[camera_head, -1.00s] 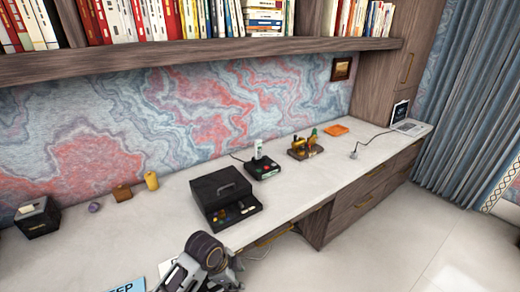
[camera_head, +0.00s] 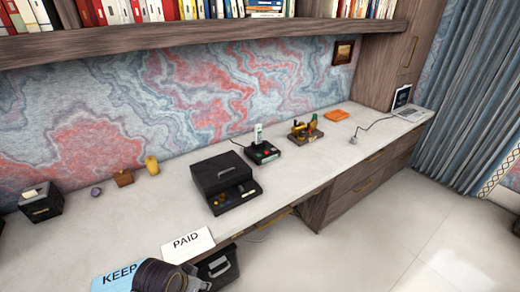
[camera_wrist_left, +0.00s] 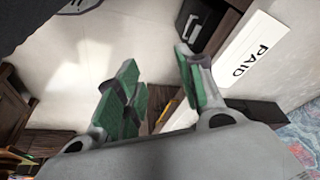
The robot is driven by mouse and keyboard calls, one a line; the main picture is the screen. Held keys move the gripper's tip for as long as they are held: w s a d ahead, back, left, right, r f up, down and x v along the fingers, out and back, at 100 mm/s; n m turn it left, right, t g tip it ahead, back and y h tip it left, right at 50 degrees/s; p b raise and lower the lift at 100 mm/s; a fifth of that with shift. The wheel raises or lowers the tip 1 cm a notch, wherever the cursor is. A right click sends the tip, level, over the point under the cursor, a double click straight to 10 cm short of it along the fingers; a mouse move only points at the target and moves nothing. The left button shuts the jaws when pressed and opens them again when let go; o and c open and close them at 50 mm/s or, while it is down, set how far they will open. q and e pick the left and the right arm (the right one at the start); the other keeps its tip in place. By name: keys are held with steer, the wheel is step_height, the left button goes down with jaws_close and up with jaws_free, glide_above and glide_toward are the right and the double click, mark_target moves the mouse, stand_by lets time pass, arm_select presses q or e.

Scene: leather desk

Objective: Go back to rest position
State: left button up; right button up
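My left gripper (camera_wrist_left: 160,68) is open in the left wrist view, its two green-padded fingers apart with nothing between them. In the head view only my left arm's dark wrist part shows at the bottom edge, in front of the blue KEEP card (camera_head: 113,279); the fingers are mostly hidden there. My right gripper is in neither view. The white PAID card (camera_head: 188,244) lies at the desk's front, and also shows at the right of the wrist view (camera_wrist_left: 252,48).
The pale desk (camera_head: 110,228) holds a black drawer box (camera_head: 219,172), a joystick (camera_head: 262,152), a brass-coloured model (camera_head: 305,132), an orange tray (camera_head: 336,115) and a dark box (camera_head: 40,202). A black bin (camera_head: 217,270) stands by the PAID card. The desk's middle left is clear.

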arm_select(q)
steer(key=shift+s+a+n+y, duration=0.5)
steer(key=shift+s+a+n, duration=0.8)
steer(key=shift+a, duration=0.4)
step_height(320, 180, down, 32)
steer(key=s+g, duration=0.1)
steer(key=s, duration=0.2)
steer(key=s+a+f, duration=0.2)
steer(key=s+f, duration=0.8)
steer(key=s, duration=0.1)
steer(key=s+a+f+g, duration=0.1)
steer(key=s+a+f, duration=0.1)
steer(key=s+f, duration=0.8)
steer(key=shift+s+a+f+g, duration=0.15)
steer(key=shift+s+g, duration=0.15)
steer(key=shift+s, duration=0.25)
